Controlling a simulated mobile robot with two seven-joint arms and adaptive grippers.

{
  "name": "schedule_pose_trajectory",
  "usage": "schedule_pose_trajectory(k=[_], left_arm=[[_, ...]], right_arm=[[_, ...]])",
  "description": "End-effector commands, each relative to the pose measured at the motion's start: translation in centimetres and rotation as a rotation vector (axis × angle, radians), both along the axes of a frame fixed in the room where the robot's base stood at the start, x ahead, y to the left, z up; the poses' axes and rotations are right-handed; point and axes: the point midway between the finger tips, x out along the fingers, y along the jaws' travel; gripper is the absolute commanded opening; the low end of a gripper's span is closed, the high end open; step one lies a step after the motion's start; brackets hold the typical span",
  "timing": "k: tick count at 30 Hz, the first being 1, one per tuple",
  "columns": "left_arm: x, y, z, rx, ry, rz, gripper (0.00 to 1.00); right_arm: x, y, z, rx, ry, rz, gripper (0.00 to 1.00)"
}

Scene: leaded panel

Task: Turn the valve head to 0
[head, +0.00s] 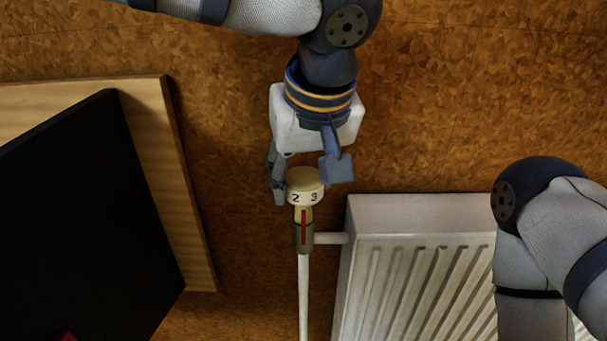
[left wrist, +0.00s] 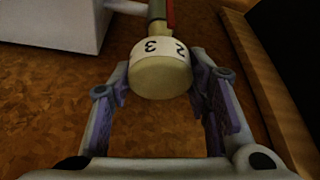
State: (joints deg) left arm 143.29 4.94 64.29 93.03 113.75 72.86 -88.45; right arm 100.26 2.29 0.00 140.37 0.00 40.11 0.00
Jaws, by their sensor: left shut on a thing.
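The valve head (head: 305,187) is a cream knob with a white number band, on top of a valve at the radiator's upper left corner. The digits 2 and 3 face the head camera. A red line (head: 304,227) on the valve body below sits roughly between them. My left gripper (head: 309,181) comes down from above and is shut on the valve head, one finger on each side. In the left wrist view the valve head (left wrist: 160,75) sits between the fingers, with 3 and 2 upside down. My right gripper is out of view; only its arm shows.
A white ribbed radiator (head: 420,215) stands right of the valve, joined by a short pipe (head: 331,239). A white pipe (head: 303,295) runs down from the valve. A black panel (head: 85,215) and a wooden board (head: 150,130) lie at the left. The brown surface around the valve is clear.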

Motion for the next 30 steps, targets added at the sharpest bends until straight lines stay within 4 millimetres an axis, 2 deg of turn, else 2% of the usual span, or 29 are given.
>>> schedule_pose_trajectory(k=[18,30], left_arm=[[-0.03,-0.07,-0.1,0.0,0.002,0.535,0.16],[-0.06,-0.04,-0.1,0.001,0.003,0.707,0.16]], right_arm=[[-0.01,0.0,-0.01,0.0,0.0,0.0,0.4],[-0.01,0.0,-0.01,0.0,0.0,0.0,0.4]])
